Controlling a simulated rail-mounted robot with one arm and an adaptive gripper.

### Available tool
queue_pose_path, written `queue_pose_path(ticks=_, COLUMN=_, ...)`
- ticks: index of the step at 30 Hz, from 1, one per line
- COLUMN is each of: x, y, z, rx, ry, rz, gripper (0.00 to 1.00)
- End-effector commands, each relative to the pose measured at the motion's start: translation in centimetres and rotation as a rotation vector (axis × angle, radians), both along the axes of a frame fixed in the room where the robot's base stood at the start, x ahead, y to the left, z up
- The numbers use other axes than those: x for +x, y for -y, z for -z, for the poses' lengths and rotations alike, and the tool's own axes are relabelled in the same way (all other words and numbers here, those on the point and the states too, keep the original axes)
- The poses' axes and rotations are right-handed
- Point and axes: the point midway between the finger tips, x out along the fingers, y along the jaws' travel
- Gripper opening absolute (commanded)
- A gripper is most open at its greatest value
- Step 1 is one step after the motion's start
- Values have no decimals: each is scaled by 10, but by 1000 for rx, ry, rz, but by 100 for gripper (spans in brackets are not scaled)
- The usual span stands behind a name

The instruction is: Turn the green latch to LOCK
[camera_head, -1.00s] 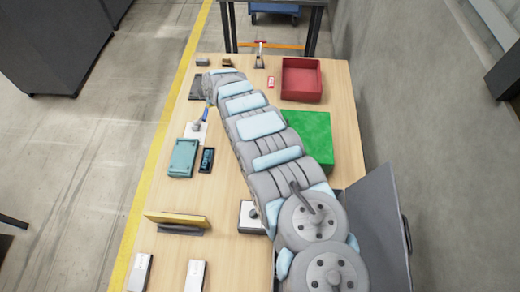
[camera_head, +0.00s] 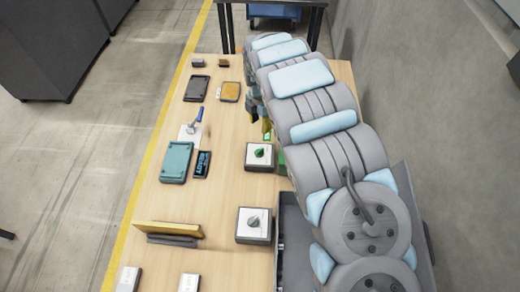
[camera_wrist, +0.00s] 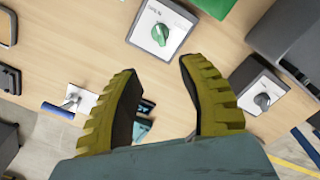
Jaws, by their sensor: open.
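The green latch (camera_head: 260,153) is a round green knob on a pale square plate (camera_head: 251,163) atop a dark box, right of the table's middle. In the wrist view the green latch (camera_wrist: 160,34) sits at top centre, beyond my fingertips, with lettering that seems to read "OPEN" beside it. My gripper (camera_wrist: 155,64) has two yellow ribbed fingers spread wide with nothing between them. In the head view my gripper (camera_head: 267,130) is partly hidden by my arm, just above and beside the latch box. It is apart from the latch.
A similar box with a grey knob (camera_head: 253,223) stands nearer the front; it also shows in the wrist view (camera_wrist: 262,100). A teal case (camera_head: 176,162), a dark display device (camera_head: 202,164) and a blue-handled tool (camera_head: 195,122) lie to the left. My arm covers the table's right side.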

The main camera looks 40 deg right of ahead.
Motion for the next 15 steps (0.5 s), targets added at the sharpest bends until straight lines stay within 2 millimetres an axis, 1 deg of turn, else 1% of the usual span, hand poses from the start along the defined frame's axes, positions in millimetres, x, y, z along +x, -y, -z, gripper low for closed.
queue_pose_path(ticks=1, x=0, y=-1, z=12, rx=2, ry=0, rz=1, gripper=41)
queue_pose_path(ticks=15, x=0, y=-1, z=87, rx=1, ry=1, rz=1, gripper=41)
